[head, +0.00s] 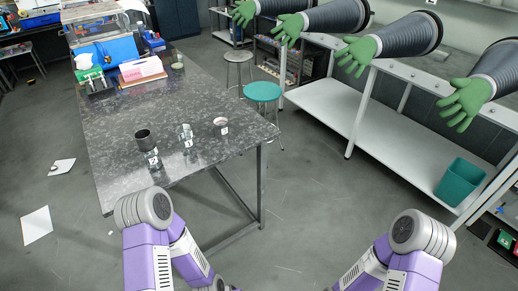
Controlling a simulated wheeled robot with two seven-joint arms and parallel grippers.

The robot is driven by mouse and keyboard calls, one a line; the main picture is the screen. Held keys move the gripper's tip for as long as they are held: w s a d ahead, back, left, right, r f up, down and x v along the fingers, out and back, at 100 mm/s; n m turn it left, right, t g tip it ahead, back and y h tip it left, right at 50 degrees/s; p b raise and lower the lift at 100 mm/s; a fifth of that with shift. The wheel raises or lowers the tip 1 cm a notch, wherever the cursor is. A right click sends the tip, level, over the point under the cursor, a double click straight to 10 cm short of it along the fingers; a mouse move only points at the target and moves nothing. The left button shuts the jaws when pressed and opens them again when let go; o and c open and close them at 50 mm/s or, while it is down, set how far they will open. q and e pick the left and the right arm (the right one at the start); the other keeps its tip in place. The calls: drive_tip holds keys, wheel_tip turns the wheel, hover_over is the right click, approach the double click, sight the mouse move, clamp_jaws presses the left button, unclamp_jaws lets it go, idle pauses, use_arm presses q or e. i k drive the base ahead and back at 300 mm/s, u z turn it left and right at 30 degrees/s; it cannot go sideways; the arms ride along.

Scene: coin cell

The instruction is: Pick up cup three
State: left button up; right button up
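Several small vessels stand near the front edge of the dark speckled table (190,102). A dark cup (144,138) is at the left, with a clear glass vessel (153,159) bearing a label just in front of it. Another clear glass vessel (186,132) with a label stands to the right. A small pinkish-white cup (220,122) with a label is farthest right. The label marks are too small to read surely, so I cannot tell which is cup three. My purple arms show at the bottom, but neither gripper is visible.
A blue box (120,50), a pink box (141,69) and other gear fill the table's far end. A green stool (262,92) stands at its right side. A white bench (335,112) with green gloves (464,100) is at right. The table's middle is clear.

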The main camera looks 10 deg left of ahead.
sight(222, 129)
drive_tip(key=z, duration=0.4)
drive_tip(key=k, duration=0.3)
drive_tip(key=u, duration=1.2)
drive_tip(key=i, duration=0.85)
drive_tip(key=u, duration=0.2)
